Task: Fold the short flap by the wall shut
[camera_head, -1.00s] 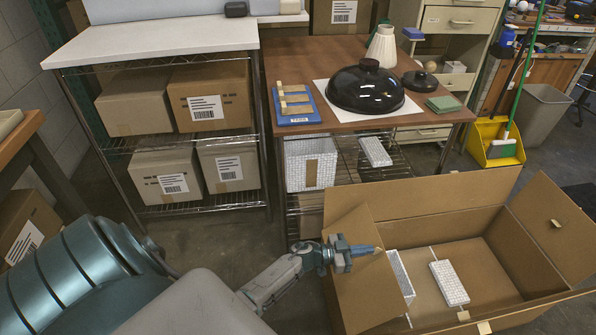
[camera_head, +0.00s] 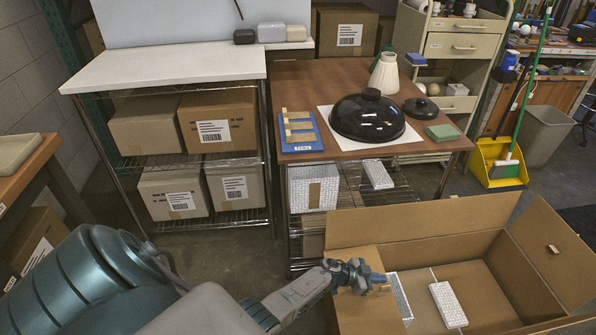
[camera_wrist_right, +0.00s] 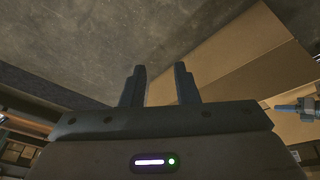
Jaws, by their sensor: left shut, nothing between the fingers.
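The large open cardboard box (camera_head: 482,256) stands on the floor at lower right in the head view. Its short left flap (camera_head: 362,312) lies below and beside my left gripper (camera_head: 368,277). The left gripper is shut and empty at this flap; I cannot tell whether it touches it. The long back flap (camera_head: 425,219) and the right flap (camera_head: 556,245) stand open. My right gripper (camera_wrist_right: 159,85) shows only in its wrist view, its two fingers apart and nothing between them. Cardboard panels (camera_wrist_right: 240,60) and the left gripper's tip (camera_wrist_right: 304,106) also show there.
Inside the box are a white patterned block (camera_head: 448,304) and another partly hidden one (camera_head: 400,297). A brown table (camera_head: 290,80) with a black lamp shade (camera_head: 367,116) stands behind. A white-topped shelf (camera_head: 170,72) is to its left. Grey floor lies between shelf and box.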

